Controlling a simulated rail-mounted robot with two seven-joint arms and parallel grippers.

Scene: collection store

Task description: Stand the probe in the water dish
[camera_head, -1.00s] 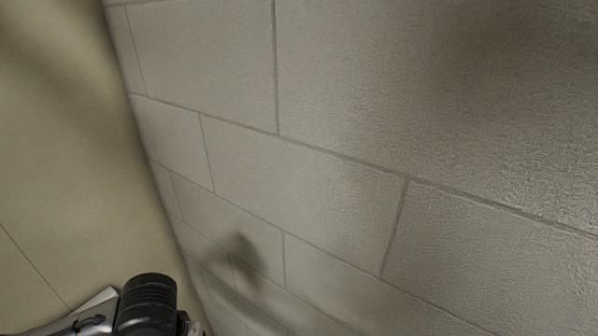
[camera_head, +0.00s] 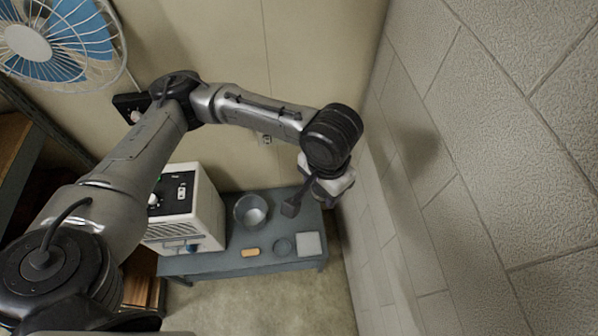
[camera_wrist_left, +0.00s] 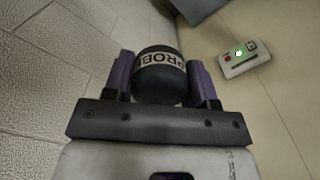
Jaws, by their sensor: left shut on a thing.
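The probe (camera_wrist_left: 160,78) is a dark, rounded cylinder with a white label reading "PROB", partly cut off. In the left wrist view it sits between the two purple fingers of my left gripper (camera_wrist_left: 162,85), which is shut on it. In the head view my left gripper (camera_head: 324,190) hangs above the right end of the grey table, beside the block wall; the probe cannot be made out clearly there. A round metal bowl (camera_head: 250,210), which looks like the water dish, stands on the table to the gripper's left. My right gripper is not in view.
On the grey table (camera_head: 215,264) are a yellowish block (camera_head: 250,252), a dark disc (camera_head: 284,246) and a pale square (camera_head: 308,244). A white machine (camera_head: 190,205) stands at its left. The block wall (camera_head: 480,180) is close on the right. A fan (camera_head: 60,40) is upper left.

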